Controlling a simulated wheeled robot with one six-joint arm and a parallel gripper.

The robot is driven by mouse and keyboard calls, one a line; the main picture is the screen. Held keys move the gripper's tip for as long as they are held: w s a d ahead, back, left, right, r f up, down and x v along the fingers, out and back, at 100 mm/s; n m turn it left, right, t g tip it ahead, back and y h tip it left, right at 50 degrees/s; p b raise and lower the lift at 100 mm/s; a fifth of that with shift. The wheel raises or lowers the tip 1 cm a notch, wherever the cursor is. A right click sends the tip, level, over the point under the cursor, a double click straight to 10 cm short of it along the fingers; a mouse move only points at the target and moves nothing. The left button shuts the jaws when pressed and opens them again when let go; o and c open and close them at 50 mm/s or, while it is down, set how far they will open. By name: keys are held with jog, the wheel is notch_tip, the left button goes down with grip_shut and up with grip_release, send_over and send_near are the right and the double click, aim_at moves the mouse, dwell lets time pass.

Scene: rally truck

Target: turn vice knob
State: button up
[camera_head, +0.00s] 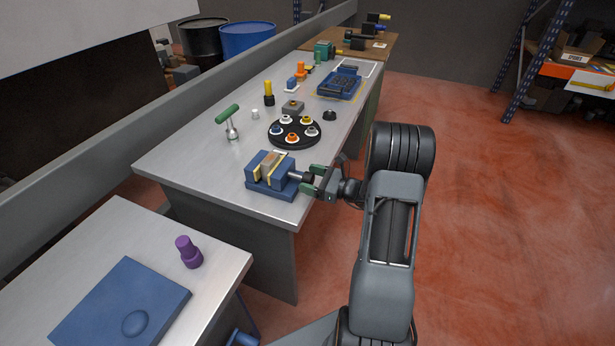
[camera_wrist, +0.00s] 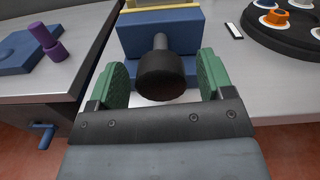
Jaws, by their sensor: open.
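The blue vice (camera_head: 272,176) sits near the front right corner of the long metal workbench. A block (camera_head: 267,163) shows between its jaws. Its black round knob (camera_wrist: 161,76) sticks out on a grey shaft toward my gripper. My gripper (camera_head: 314,180) is at the bench's right edge, level with the knob. In the wrist view the green finger pads of my gripper (camera_wrist: 160,80) stand apart, one on each side of the knob. A gap shows on both sides, so the pads do not appear to touch it.
A black round tray (camera_head: 294,142) with several coloured pieces lies behind the vice. A green-handled tool (camera_head: 229,121) stands to the left. A nearer bench holds a blue plate (camera_head: 122,306) and a purple piece (camera_head: 188,252). The floor at right is clear.

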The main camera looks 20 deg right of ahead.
jog(key=shift+w+a, duration=0.45)
jog(key=shift+w, duration=0.05)
jog(key=c, duration=0.9)
jog(key=shift+r+m+p, duration=0.1)
jog(key=shift+m+p, duration=0.2)
